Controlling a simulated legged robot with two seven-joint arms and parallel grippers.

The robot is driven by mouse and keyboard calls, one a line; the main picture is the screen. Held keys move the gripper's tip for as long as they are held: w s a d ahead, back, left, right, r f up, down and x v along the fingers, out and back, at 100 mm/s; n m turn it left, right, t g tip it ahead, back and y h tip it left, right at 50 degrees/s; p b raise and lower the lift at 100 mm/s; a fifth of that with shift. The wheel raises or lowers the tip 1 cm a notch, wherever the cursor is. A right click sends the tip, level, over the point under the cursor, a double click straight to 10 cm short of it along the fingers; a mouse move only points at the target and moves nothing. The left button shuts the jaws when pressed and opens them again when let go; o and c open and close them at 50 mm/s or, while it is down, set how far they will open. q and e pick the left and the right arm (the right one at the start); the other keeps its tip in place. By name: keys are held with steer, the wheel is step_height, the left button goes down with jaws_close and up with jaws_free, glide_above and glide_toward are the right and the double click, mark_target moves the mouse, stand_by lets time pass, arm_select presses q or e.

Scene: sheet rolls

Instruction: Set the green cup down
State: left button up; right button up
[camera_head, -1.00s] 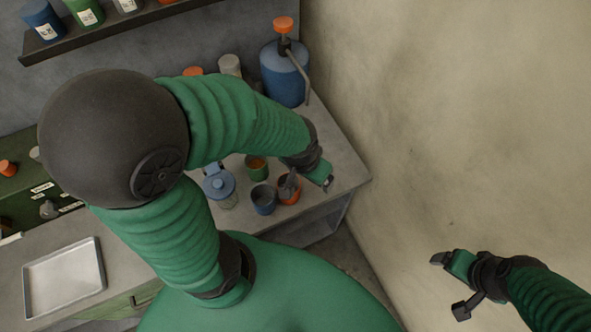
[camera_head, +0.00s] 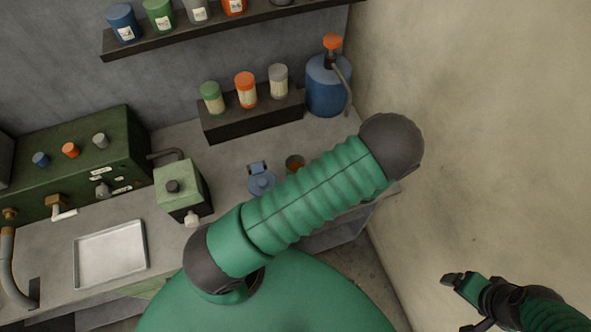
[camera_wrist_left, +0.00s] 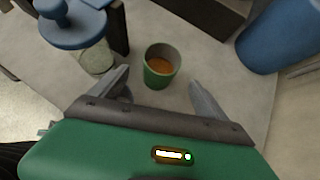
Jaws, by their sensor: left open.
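The green cup (camera_wrist_left: 158,72) stands upright on the grey counter in the left wrist view, with orange-brown contents inside. My left gripper (camera_wrist_left: 158,86) is open, its two fingers spread on either side of the cup's near side with clear gaps. In the head view the cup's rim (camera_head: 295,161) shows just above my left arm, which hides the rest and my left gripper. My right gripper (camera_head: 456,281) is at the lower right, away from the counter; its jaw opening is unclear.
A blue-lidded glass jar (camera_wrist_left: 82,38) stands left of the cup. A blue pump bottle (camera_head: 327,88) stands behind, near the wall. A dark rack (camera_head: 252,115) holds 3 jars. A metal tray (camera_head: 110,254) lies at left. My left arm hides the counter's front right.

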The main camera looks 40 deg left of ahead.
mark_target(290, 163)
arm_select(q)
steer(key=x, duration=0.5)
steer(key=shift+s+a, duration=0.15)
steer(key=shift+a, duration=0.05)
steer(key=a+f, duration=0.1)
steer(key=a+f+p, duration=0.1)
steer(key=a, duration=0.1)
steer(key=w+a+f+p, duration=0.1)
steer(key=a, duration=0.1)
steer(key=shift+a+f, duration=0.2)
steer(key=shift+f, duration=0.05)
steer(key=shift+d, duration=0.25)
steer(key=shift+d+r, duration=0.15)
steer(key=c, duration=0.4)
steer(key=shift+a, duration=0.2)
steer(key=c, duration=1.3)
steer(key=shift+c, duration=0.2)
arm_select(e)
steer(key=v, duration=0.2)
steer(key=shift+a+r, duration=0.15)
steer(key=shift+r, duration=0.2)
